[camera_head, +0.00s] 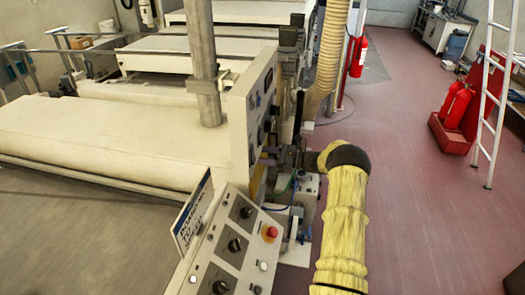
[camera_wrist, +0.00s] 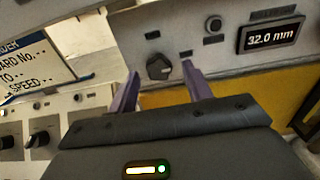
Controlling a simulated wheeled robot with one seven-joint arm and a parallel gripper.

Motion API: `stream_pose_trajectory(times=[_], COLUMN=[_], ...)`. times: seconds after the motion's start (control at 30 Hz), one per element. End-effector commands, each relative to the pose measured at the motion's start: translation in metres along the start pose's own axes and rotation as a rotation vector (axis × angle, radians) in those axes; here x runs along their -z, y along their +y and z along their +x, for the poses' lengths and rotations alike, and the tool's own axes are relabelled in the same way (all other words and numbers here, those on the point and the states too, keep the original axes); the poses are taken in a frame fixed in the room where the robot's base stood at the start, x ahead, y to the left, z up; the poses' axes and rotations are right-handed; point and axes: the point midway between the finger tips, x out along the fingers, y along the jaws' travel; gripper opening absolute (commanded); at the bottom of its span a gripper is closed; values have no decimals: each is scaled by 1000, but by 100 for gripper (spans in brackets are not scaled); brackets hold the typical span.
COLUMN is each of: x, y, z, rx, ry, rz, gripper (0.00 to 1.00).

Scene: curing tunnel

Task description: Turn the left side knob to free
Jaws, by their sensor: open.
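In the wrist view a black round knob (camera_wrist: 159,67) with a pointer ridge sits on the cream side panel (camera_wrist: 205,52). My gripper (camera_wrist: 160,78) is open, with its two purple fingers pointing at the panel, one on each side of the knob and apart from it. The fingertips look close to the panel; I cannot tell whether they touch it. In the head view my gripper (camera_head: 268,156) is at the lower part of the upright side panel (camera_head: 240,125). Which knob there is the one between my fingers is not clear. The knob's setting label is not readable.
A display (camera_wrist: 271,36) reading 32.0 mm is right of the knob. A sloped control console (camera_head: 236,240) with several knobs and a red button (camera_head: 270,233) stands just below my gripper. A vertical post (camera_head: 203,60) rises behind the panel.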

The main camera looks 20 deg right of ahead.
Motion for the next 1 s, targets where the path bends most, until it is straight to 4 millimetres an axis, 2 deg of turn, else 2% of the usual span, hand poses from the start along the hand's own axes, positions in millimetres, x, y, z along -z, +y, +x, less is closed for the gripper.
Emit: stream_pose_trajectory(times=[0.1, 0.37, 0.4, 0.6, 0.63, 1.0], x=[-1, 0, 0, 0, 0, 2], y=[0, 0, 0, 0, 0, -1], z=[9, 10, 10, 10, 10, 10], rx=[1, 2, 2, 1, 2, 2], ry=[0, 0, 0, 0, 0, -1], rz=[-1, -1, -1, -1, -1, -31], gripper=[50, 50, 48, 9, 5, 5])
